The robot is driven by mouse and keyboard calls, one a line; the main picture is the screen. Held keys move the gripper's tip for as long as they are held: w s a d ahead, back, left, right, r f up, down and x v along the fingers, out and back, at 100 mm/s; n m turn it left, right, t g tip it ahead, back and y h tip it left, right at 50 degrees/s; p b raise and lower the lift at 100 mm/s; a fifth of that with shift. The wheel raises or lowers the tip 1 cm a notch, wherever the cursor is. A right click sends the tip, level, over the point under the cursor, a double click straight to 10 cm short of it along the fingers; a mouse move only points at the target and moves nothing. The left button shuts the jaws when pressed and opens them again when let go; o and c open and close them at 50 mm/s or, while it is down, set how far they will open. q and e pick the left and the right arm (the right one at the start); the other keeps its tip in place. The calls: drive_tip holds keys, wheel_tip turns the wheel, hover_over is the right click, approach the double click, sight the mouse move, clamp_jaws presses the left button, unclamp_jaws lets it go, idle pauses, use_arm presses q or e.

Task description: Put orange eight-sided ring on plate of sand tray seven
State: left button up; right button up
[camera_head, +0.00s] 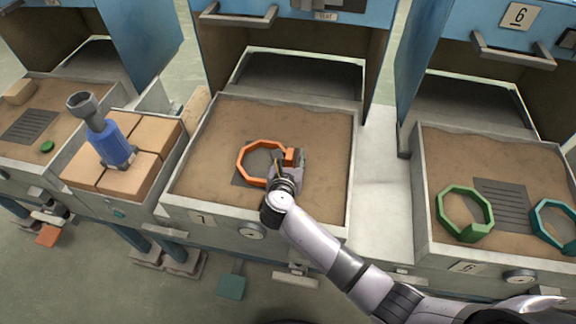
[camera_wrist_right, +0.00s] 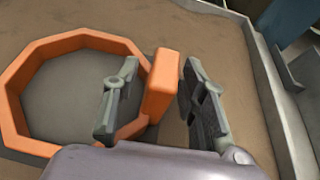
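The orange eight-sided ring (camera_head: 243,150) lies flat in sand tray seven (camera_head: 352,170), around part of the dark grey plate (camera_head: 242,178). In the right wrist view the ring (camera_wrist_right: 12,95) has an upright orange block (camera_wrist_right: 160,85) on its near right side, and grey plate (camera_wrist_right: 75,95) shows inside it. My right gripper (camera_head: 290,165) is low over the ring's right side. In the wrist view its fingers (camera_wrist_right: 160,105) stand apart on either side of the block, with a gap visible, so it looks open. The wrist hides part of the plate. My left gripper is not in view.
Right, tray six (camera_head: 420,190) holds a green ring (camera_head: 442,205) and a teal ring (camera_head: 540,225) beside a slotted plate (camera_head: 500,203). Left, a blue-handled tool (camera_head: 108,142) stands on tan blocks (camera_head: 130,175). Blue ovens (camera_head: 295,35) rise behind the trays.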

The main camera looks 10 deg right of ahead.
drive_tip(key=p+v, duration=0.1)
drive_tip(key=v, duration=1)
drive_tip(key=shift+s+a+r, duration=0.1)
drive_tip(key=shift+s+a, duration=0.05)
drive_tip(key=shift+s, duration=0.25)
